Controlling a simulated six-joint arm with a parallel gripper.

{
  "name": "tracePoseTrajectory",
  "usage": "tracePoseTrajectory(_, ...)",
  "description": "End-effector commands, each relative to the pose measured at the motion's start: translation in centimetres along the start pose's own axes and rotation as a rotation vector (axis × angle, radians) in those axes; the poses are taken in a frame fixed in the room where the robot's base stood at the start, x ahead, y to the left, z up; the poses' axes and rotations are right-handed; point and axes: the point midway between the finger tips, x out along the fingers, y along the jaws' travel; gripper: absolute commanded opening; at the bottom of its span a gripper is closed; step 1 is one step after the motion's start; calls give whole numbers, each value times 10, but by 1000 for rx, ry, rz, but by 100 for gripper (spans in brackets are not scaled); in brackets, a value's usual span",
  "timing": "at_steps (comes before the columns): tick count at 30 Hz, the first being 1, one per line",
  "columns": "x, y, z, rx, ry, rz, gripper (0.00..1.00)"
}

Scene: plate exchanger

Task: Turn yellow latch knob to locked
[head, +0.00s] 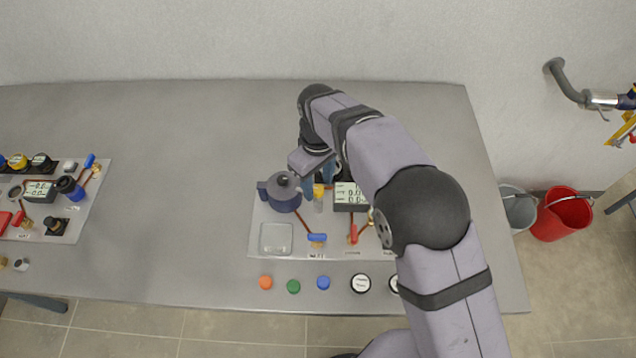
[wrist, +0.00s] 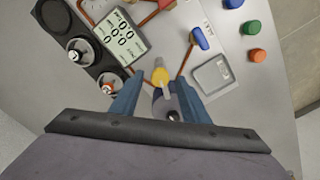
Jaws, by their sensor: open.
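In the head view the yellow knob (head: 318,190) sits on the right-hand panel, just right of a grey-purple round body (head: 283,195). My gripper (wrist: 162,80) is open, with one blue finger to each side of the knob in the picture. I see no contact, and the height gap cannot be told. In the head view my gripper (head: 318,179) is over the panel, partly hidden by my arm.
A digital display (head: 350,195), a blue-handled lever (head: 317,238) and a clear square dish (head: 276,238) crowd the panel (head: 256,225). Orange (head: 265,282), green (head: 293,286) and blue (head: 323,282) caps lie in front. Another panel (head: 90,215) stands far left; the table between is clear.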

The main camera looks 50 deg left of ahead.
Motion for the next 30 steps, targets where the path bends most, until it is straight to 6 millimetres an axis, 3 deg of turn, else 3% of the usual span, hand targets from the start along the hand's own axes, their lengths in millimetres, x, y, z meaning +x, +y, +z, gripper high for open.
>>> tracePoseTrajectory(15,-60,0,0,-1,2,1,42)
tracePoseTrajectory(30,-66,0,0,-1,0,0,42)
